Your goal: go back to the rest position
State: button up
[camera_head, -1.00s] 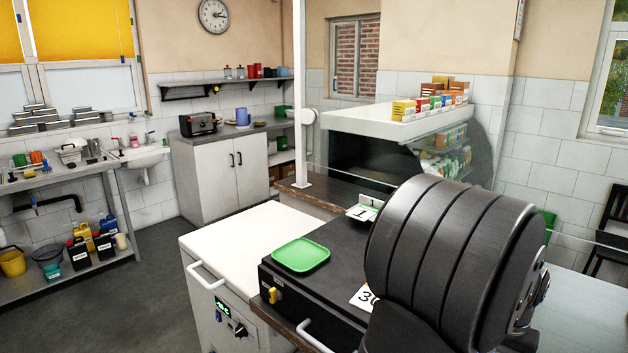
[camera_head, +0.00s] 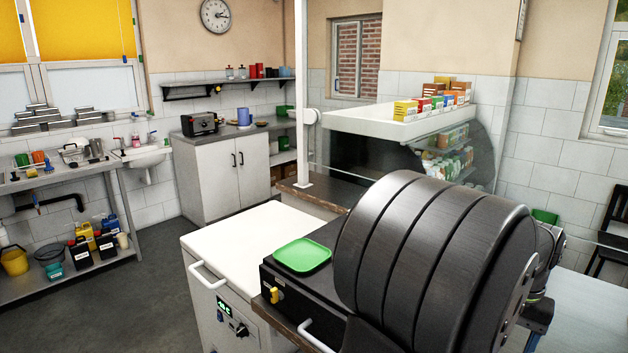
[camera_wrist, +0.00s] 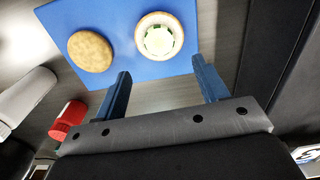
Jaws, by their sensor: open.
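My gripper (camera_wrist: 163,90) shows in the wrist view with its two blue fingers spread apart and nothing between them. Beyond the fingertips lies a blue board (camera_wrist: 125,68) on a grey surface. On it are a brown round bun-like piece (camera_wrist: 90,51) and a pale ring-shaped round piece (camera_wrist: 159,37) with a light centre. The fingers are apart from both pieces. In the head view my own dark arm fills the right foreground, and the fingers cannot be seen there.
A green tray (camera_head: 303,256) lies on the black counter unit beside a white-topped cabinet (camera_head: 250,233). A clear screen and post (camera_head: 302,100) stand behind, near a display case (camera_head: 400,122). A red-capped item (camera_wrist: 68,119) lies left of my fingers. The floor at left is clear.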

notch_tip(320, 180, up, 9)
notch_tip(320, 180, down, 17)
jog(key=shift+f, duration=0.15)
jog(key=r, duration=0.6)
jog(key=shift+s+d+r, duration=0.2)
jog(key=shift+s+r, duration=0.05)
jog(key=shift+r, duration=0.05)
jog(key=s+d+m, duration=0.1)
jog(key=s, duration=0.1)
jog(key=s+d+m, duration=0.1)
jog(key=s+d, duration=0.1)
jog(key=s, duration=0.1)
jog(key=s+d, duration=0.2)
jog(key=s, duration=0.1)
jog(key=shift+m, duration=0.4)
jog(key=s+d+m, duration=0.3)
jog(key=s+d, duration=0.1)
jog(key=s, duration=0.8)
jog(key=shift+d, duration=0.1)
